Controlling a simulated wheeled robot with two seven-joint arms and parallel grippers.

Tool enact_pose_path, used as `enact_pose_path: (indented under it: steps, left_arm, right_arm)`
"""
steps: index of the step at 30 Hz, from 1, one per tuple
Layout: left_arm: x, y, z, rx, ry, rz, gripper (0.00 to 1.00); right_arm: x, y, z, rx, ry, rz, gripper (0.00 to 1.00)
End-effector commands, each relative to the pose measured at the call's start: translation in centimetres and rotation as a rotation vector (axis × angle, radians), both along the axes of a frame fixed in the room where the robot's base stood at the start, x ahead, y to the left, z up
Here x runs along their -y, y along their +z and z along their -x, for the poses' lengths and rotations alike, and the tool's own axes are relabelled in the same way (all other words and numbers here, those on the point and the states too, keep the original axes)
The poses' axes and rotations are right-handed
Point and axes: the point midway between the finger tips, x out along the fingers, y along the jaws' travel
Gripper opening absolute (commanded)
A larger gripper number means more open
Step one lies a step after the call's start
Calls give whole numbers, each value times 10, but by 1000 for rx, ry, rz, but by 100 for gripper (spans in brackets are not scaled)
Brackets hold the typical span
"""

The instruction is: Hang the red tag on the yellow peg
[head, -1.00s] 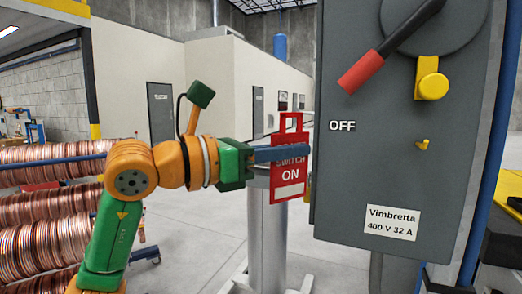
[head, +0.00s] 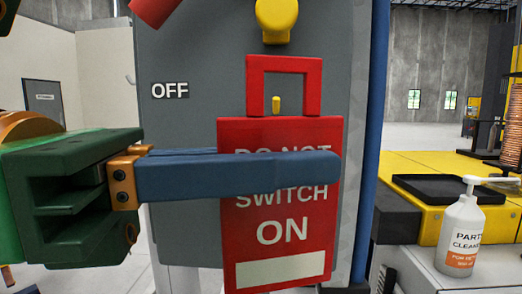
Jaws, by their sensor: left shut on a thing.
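The red tag (head: 283,240) hangs upright in front of the grey switch box, with a square loop on top and "SWITCH ON" lettering. My left gripper (head: 325,170) is shut on it, its blue fingers across the upper part of the plate and covering some lettering. The small yellow peg (head: 276,104) shows through the opening of the loop, low down, just above the plate's top edge. I cannot tell whether the peg passes through the loop or is only behind it. My right gripper is not in view.
The grey switch box (head: 195,55) stands behind the tag, with a larger yellow piece (head: 277,18) above the loop and a red handle end (head: 155,10) at upper left. At right are a black tray (head: 440,188) on a yellow surface and a white pump bottle (head: 461,235).

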Motion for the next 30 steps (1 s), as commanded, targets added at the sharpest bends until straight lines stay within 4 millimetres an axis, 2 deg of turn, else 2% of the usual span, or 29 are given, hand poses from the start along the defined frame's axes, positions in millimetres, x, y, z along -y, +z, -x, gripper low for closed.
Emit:
enact_pose_path:
  steps: [25,30]
  left_arm:
    - [0,-5,-72,-3,3,1,0]
    - [0,-13,-81,-2,3,0,0]
  right_arm:
    - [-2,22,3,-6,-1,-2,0]
    - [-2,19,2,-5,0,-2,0]
